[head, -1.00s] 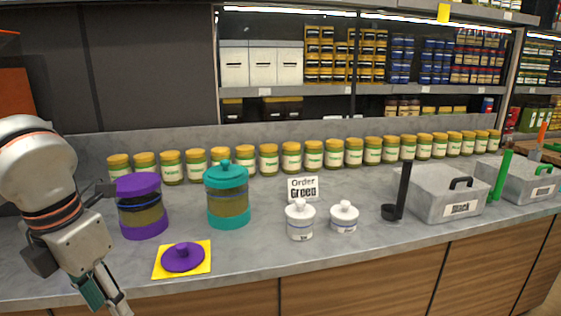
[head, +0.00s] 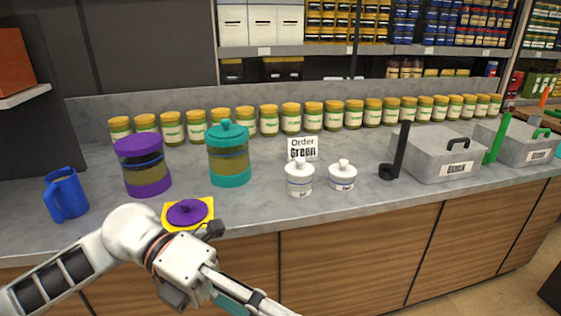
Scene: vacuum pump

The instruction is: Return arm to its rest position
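My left arm comes in from the lower left, in front of the counter. Its white wrist is below the purple lid. My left gripper (head: 250,299) points down to the right, at the bottom edge of the picture. Its finger ends are not clear, so I cannot tell whether it is open or shut, and I see no object in it. The purple lid (head: 187,211) lies on a yellow square (head: 170,214) near the counter's front edge, close behind the wrist.
On the counter (head: 352,206) stand a blue mug (head: 67,195), an open purple jar (head: 142,169), a lidded teal jar (head: 229,157), two white pots (head: 299,180) (head: 342,177), a black ladle (head: 401,152) and grey bins (head: 440,155). Free room lies before the cabinet fronts.

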